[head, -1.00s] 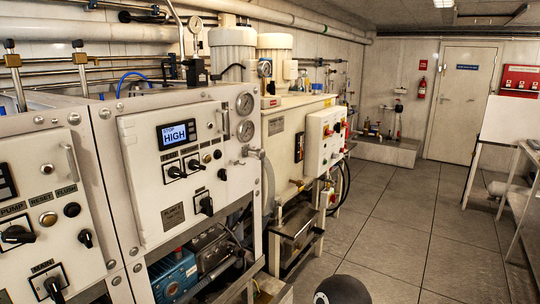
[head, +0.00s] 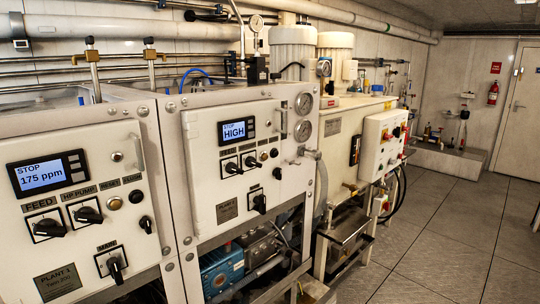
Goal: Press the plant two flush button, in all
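The plant two panel (head: 205,190) is the white panel right of the plant one panel, with a lit display (head: 234,131) reading "STOP HIGH". Below the display are two black rotary switches (head: 231,167) and, to their right, two small round buttons. The right one, small and dark (head: 274,153), matches the place of the flush button on plant one; its label is too small to read. A black knob (head: 276,173) sits below it, and a larger black switch (head: 259,202) lower down. Neither gripper is in view.
The plant one panel (head: 75,225) shows "STOP 175 ppm" and has its own reset button (head: 115,203) and dark flush button (head: 136,196). A white control box (head: 382,142) with coloured buttons stands farther right. Pipes run along the wall. The floor (head: 440,235) at right is clear.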

